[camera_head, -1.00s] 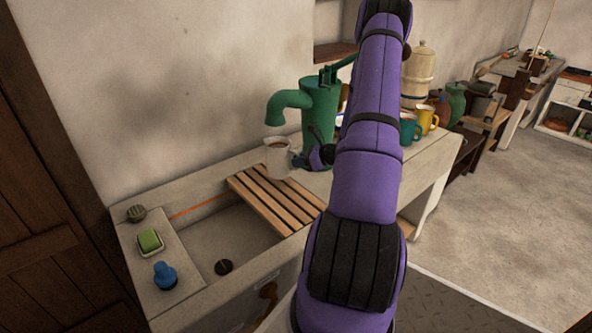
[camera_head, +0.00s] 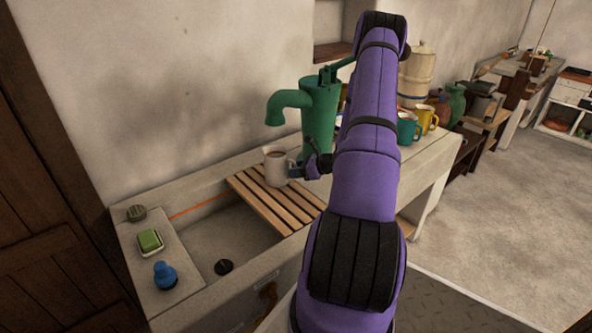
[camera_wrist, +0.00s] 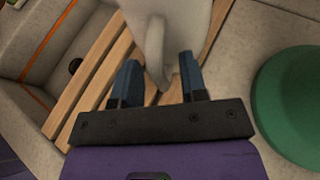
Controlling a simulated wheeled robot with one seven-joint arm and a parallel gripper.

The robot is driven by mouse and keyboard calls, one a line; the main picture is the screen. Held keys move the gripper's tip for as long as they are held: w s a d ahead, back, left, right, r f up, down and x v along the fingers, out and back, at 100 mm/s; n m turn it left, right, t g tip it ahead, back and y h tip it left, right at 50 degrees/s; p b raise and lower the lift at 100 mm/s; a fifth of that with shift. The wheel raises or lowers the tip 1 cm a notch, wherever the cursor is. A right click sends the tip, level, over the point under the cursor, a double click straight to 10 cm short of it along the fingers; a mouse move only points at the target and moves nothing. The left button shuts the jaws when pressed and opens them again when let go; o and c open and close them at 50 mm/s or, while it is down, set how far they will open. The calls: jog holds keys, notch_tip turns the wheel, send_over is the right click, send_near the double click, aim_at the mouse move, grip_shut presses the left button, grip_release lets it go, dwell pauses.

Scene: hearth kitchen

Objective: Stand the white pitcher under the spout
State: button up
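The white pitcher (camera_head: 274,170) stands upright on the slatted wooden rack (camera_head: 262,206), below the mouth of the green pump's spout (camera_head: 277,115). In the wrist view the pitcher's pale body (camera_wrist: 182,22) and handle show at the top. My gripper (camera_head: 297,171) is at the pitcher's right, on its handle side. In the wrist view my gripper (camera_wrist: 160,75) has its two blue fingers spread apart, one on each side of the handle, with gaps visible. The pitcher's base is partly hard to see.
The stone sink basin (camera_head: 205,243) lies left of the rack. A green soap block (camera_head: 150,240) and a blue bottle (camera_head: 165,275) sit on its left ledge. Teal (camera_head: 407,130) and yellow (camera_head: 427,117) mugs stand to the right, beyond my arm.

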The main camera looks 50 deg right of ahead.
jog(key=shift+s+r, duration=0.1)
jog(key=shift+r, duration=0.05)
jog(key=v, duration=1.1)
jog(key=w+a+r+n+g+y, duration=0.1)
jog(key=w+a+r+n+g, duration=0.25)
jog(key=a+r+n, duration=0.7)
jog(key=w+a+r+n+g+y, duration=0.1)
jog(key=w+a+r+n+g, duration=0.35)
jog(key=a+r, duration=0.95)
jog(key=s+a+r+n+h, duration=0.3)
jog(key=s+a+r+n, duration=0.3)
jog(key=s+a+n, duration=0.2)
jog(key=s+a+r+n+h, duration=0.3)
jog(key=s+a+r+n, duration=0.3)
jog(key=s+a+n, duration=0.3)
jog(key=shift+s+a+r+t+h, duration=0.15)
jog(key=shift+s+a+t+h, duration=0.15)
jog(key=shift+s+a, duration=0.6)
